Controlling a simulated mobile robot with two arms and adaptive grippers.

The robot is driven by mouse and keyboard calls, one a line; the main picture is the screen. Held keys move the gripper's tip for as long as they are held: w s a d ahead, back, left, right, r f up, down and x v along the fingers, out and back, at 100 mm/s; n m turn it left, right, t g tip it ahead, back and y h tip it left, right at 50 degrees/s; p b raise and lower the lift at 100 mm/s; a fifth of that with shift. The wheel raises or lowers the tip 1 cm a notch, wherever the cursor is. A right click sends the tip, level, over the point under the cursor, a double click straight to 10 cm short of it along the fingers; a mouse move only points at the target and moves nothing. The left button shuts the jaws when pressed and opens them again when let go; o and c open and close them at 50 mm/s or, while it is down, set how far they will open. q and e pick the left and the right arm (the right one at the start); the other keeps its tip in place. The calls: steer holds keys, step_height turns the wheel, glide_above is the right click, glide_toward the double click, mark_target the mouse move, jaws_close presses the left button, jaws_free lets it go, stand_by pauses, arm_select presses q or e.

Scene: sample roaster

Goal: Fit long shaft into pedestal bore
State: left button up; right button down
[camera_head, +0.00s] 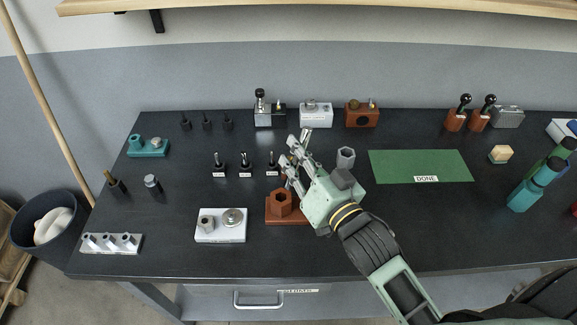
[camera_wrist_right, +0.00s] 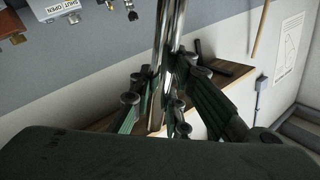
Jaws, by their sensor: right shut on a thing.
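My right gripper (camera_head: 291,163) reaches in from the lower right of the head view, over the middle of the dark table. In the right wrist view its fingers (camera_wrist_right: 166,85) are shut on a bright silver shaft (camera_wrist_right: 174,30). The shaft's silver end (camera_head: 305,136) seems to show by the fingers in the head view. A brown base with a hexagonal boss (camera_head: 281,201), which may be the pedestal, stands just below and left of the gripper. The shaft is apart from the boss. The gripper's palm hides part of the table. My left gripper is not in view.
Several short upright tools (camera_head: 245,163) with white labels stand left of the gripper. A white plate with fittings (camera_head: 221,239) lies left of the brown base. A grey hex piece (camera_head: 346,157) stands right of the gripper. The green mat (camera_head: 420,160) is bare.

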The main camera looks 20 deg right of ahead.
steer(key=s+d+r+b, duration=0.1)
steer(key=s+d+r, duration=0.35)
steer(key=d, duration=0.35)
steer(key=w+a+n+y+b, duration=0.2)
steer(key=a+n+y, duration=0.4)
steer(key=a, duration=0.6)
steer(key=shift+w+a+f+n+g, duration=0.2)
steer(key=shift+w+f+n+g, duration=0.15)
steer(key=shift+w+n, duration=0.6)
steer(key=shift+s, duration=0.1)
step_height(320, 180, down, 6)
steer(key=b, duration=0.3)
steer(key=shift+b, duration=0.3)
steer(key=shift+r+p, duration=0.1)
steer(key=shift+p, duration=0.75)
steer(key=shift+f+b, duration=1.5)
steer(key=shift+f, duration=1.15)
